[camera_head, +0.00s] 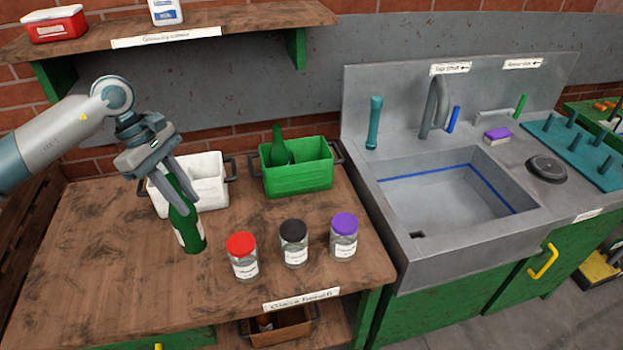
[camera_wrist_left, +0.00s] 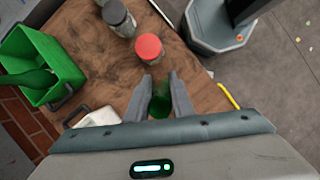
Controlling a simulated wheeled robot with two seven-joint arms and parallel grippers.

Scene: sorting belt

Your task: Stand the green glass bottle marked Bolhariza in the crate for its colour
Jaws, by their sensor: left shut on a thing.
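A green glass bottle (camera_head: 188,232) with a pale label stands or hangs upright over the wooden bench in the head view; I cannot tell if its base touches the wood. The label's text is too small to read. My left gripper (camera_head: 172,185) is shut on its upper part, and the bottle (camera_wrist_left: 159,105) shows between the fingers (camera_wrist_left: 160,95) in the left wrist view. The green crate (camera_head: 297,180) stands at the back of the bench with another green bottle (camera_head: 279,146) in its left compartment. A white crate (camera_head: 203,188) stands behind the held bottle. My right gripper is not in view.
Jars with red (camera_head: 241,246), black (camera_head: 293,231) and purple (camera_head: 344,225) lids stand at the front right of the bench. A shelf (camera_head: 240,20) hangs above the back. A metal sink (camera_head: 450,200) is to the right. The bench's left side is clear.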

